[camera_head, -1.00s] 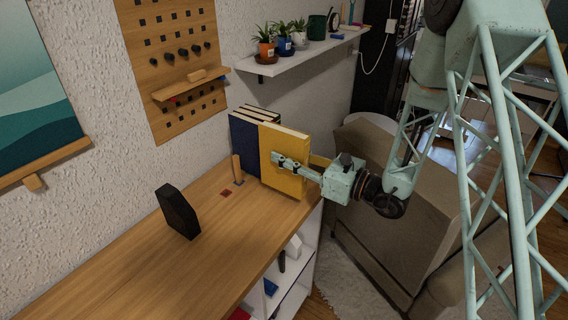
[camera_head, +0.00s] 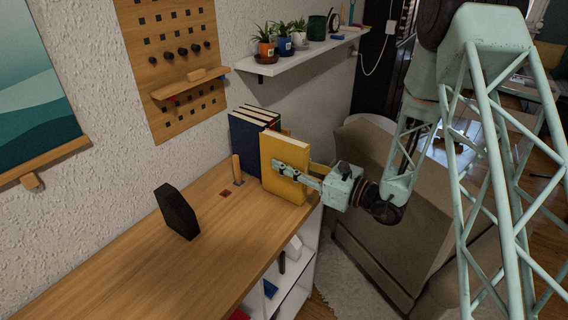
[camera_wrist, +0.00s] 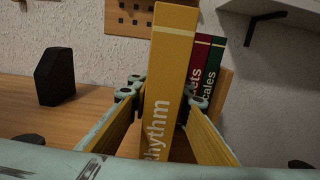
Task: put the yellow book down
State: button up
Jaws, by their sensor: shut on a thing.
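The yellow book (camera_head: 279,171) stands upright at the right end of the wooden top, beside the dark row of books. My gripper (camera_head: 293,171) is shut on it from the right, one finger across its cover. In the wrist view the yellow book (camera_wrist: 170,90) shows its spine, lettered "Rhythm", between my two fingers (camera_wrist: 163,97). It looks close to upright there. Its bottom edge is at or just above the wooden top; I cannot tell if it touches.
Upright books (camera_head: 243,139) stand behind the yellow one; red (camera_wrist: 199,75) and green spines show in the wrist view. A wooden peg (camera_head: 237,170) and a black block (camera_head: 177,211) are on the wooden top (camera_head: 130,262). A white shelf (camera_head: 300,52) hangs above.

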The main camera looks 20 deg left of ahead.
aim_at(306, 171)
jog(key=o, duration=1.1)
jog(key=shift+f, duration=0.1)
jog(key=shift+c, duration=0.2)
jog(key=shift+d, duration=0.1)
jog(key=shift+p+v, duration=0.7)
jog(key=shift+v, duration=5.25)
jog(key=shift+r, duration=0.3)
